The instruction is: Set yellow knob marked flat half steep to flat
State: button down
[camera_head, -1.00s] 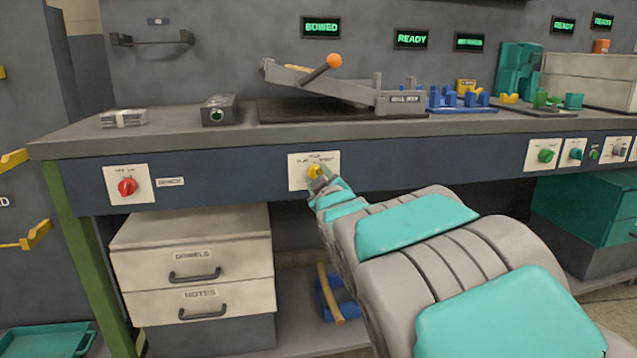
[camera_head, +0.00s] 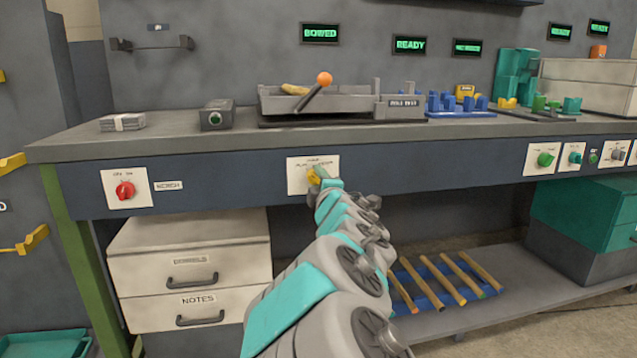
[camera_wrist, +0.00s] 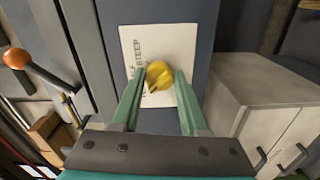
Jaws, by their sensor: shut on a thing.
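The yellow knob (camera_head: 313,176) sits on a white label plate (camera_head: 297,183) on the dark blue front panel of the bench. In the wrist view the knob (camera_wrist: 159,76) lies between the fingers of my gripper (camera_wrist: 158,84), which is shut on it. The word STEEP is readable on the plate (camera_wrist: 171,38); the other markings are partly hidden by the fingers and knob. In the head view my gripper (camera_head: 322,182) covers part of the knob, so where its pointer stands is hard to tell.
Above the knob stands a grey tray rig (camera_head: 340,104) with an orange-ball lever (camera_head: 324,79), under a BOWED display (camera_head: 320,33). A red knob (camera_head: 125,191) is at left, a green knob (camera_head: 545,158) at right. White drawers (camera_head: 190,268) stand below the bench.

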jog(key=shift+f, duration=0.1)
dwell(0.4)
jog(key=shift+c, duration=2.1)
grip_release()
jog(key=v, duration=0.7)
jog(key=shift+s, duration=0.4)
jog(key=shift+d, duration=0.1)
